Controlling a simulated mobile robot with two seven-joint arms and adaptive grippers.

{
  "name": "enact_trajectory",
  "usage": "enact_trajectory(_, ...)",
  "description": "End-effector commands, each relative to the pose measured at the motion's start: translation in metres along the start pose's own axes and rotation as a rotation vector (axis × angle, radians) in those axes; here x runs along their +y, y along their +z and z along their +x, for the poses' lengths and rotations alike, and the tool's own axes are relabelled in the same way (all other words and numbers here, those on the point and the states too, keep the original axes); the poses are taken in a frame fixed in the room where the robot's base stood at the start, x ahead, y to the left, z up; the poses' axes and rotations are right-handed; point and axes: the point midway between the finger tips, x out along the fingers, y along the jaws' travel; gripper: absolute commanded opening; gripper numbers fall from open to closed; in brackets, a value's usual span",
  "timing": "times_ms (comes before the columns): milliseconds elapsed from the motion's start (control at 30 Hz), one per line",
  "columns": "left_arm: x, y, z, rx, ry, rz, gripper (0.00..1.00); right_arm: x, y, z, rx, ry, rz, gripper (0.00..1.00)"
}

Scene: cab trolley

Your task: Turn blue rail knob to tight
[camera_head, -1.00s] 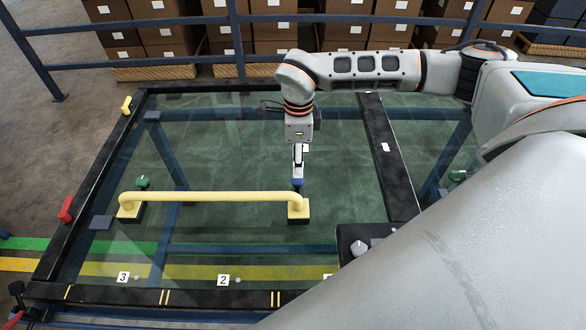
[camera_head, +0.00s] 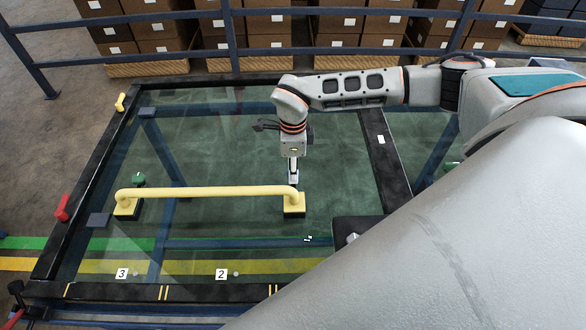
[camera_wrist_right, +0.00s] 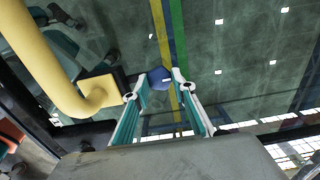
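The blue rail knob (camera_wrist_right: 160,78) shows in the right wrist view, between the two fingertips of my right gripper (camera_wrist_right: 160,82). The fingers stand on both sides of it, apart, and the left fingertip looks very close to it; I cannot tell if they touch. In the head view my right gripper (camera_head: 293,182) points down at the right end of the yellow rail (camera_head: 210,192), above its black and yellow foot (camera_head: 294,208). The knob is hidden there. The rail's curved end (camera_wrist_right: 80,88) fills the left of the wrist view. My left gripper is not in view.
The rail lies on a glass panel in a black frame (camera_head: 85,185). A green knob (camera_head: 138,179) stands by the rail's left foot. A red handle (camera_head: 62,208) and a yellow one (camera_head: 120,102) sit on the left frame edge. Clear glass surrounds the gripper's left side.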

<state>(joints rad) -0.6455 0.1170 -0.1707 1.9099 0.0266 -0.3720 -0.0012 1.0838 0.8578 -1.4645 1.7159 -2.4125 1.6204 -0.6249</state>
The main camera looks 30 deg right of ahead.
Motion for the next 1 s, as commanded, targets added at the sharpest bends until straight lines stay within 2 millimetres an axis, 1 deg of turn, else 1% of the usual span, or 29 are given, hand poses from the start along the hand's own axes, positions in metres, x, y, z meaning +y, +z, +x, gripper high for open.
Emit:
enact_trajectory(267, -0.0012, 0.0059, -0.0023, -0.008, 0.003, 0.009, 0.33, -0.0001, 0.0000, -0.0001, 0.000, 0.000, 0.016, 0.04)
enact_trajectory(467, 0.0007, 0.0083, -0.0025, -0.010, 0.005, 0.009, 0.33, -0.0003, 0.0001, -0.0001, -0.001, -0.001, 0.093, 0.04)
enact_trajectory(667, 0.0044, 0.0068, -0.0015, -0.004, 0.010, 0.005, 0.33, -0.0004, 0.0002, -0.0001, -0.001, -0.001, 0.244, 0.04)
enact_trajectory(1000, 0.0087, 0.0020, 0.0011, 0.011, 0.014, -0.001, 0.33, -0.0003, 0.0002, 0.0000, -0.001, 0.000, 0.566, 0.04)
